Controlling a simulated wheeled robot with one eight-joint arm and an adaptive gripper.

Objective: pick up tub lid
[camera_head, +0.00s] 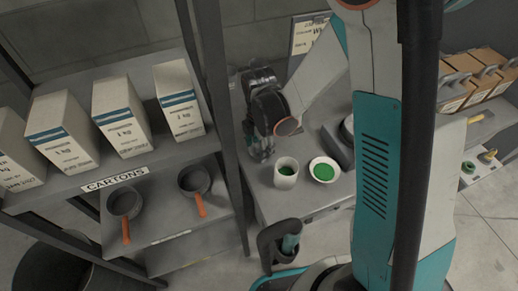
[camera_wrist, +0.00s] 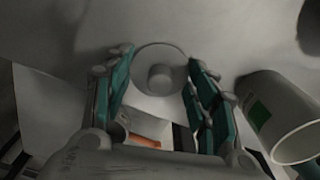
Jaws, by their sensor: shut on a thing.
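A round, pale grey lid with a raised round knob (camera_wrist: 160,52) shows between the fingertips of my gripper (camera_wrist: 160,66) in the wrist view. The teal-lined fingers are closed in on its left and right sides. In the head view, my gripper (camera_head: 262,146) is at the left part of the grey worktop, and the lid cannot be made out there. A pale tub with a green label also shows in the wrist view (camera_wrist: 280,112), right of the fingers.
A white dish (camera_head: 324,170) with green contents lies right of the tub on the worktop (camera_head: 290,203). A dark rack post (camera_head: 222,120) stands close left of my gripper. The rack holds several cartons (camera_head: 122,116) and two pans (camera_head: 195,180) with orange handles.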

